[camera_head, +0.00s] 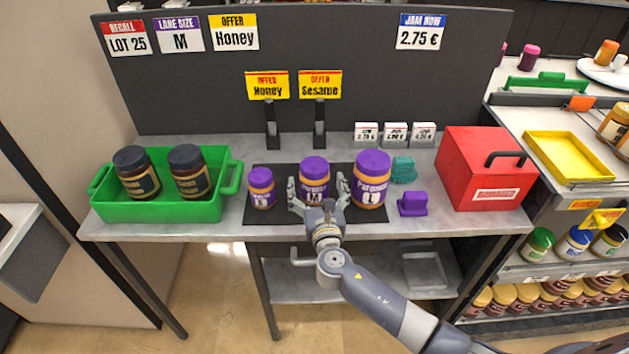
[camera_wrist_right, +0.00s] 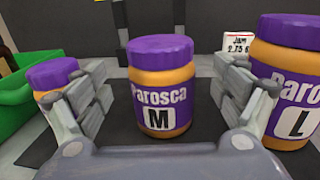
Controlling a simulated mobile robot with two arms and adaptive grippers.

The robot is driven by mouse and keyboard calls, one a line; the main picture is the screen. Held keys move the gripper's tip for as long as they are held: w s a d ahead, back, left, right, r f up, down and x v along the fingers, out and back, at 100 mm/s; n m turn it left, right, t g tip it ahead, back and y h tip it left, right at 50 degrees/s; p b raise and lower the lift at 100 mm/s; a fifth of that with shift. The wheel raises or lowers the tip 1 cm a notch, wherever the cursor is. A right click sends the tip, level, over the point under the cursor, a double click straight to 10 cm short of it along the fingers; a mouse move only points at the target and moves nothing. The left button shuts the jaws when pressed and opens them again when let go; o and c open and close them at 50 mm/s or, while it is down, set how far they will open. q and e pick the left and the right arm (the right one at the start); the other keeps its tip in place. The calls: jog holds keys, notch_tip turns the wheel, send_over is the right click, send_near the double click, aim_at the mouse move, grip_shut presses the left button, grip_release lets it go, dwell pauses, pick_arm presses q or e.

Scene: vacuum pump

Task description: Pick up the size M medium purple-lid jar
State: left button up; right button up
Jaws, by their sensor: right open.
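The size M purple-lid jar (camera_head: 314,176) stands upright on a black mat (camera_head: 259,216), between a smaller purple-lid jar (camera_head: 261,187) on its left and a larger jar marked L (camera_head: 370,180) on its right. My right gripper (camera_head: 319,196) is open, with a finger on each side of the M jar. In the right wrist view the M jar (camera_wrist_right: 160,88) stands centred between the open fingers (camera_wrist_right: 160,100), with gaps visible on both sides. The left finger overlaps the small jar (camera_wrist_right: 52,78) and the right finger overlaps the L jar (camera_wrist_right: 290,78) in that view. My left gripper is not in view.
A green crate (camera_head: 160,210) with two dark-lidded jars stands at the left. A purple block (camera_head: 413,204), a teal block (camera_head: 403,169) and a red box (camera_head: 484,168) are at the right. Two sign stands (camera_head: 272,127) rise behind the jars.

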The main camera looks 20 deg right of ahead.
jog(key=shift+w+d+r, duration=0.1)
jog(key=shift+w+d, duration=0.1)
jog(key=shift+w, duration=0.9)
jog(key=shift+w+d+r, duration=0.1)
jog(key=shift+w+d, duration=0.1)
jog(key=shift+w, duration=0.85)
jog(key=c, duration=1.5)
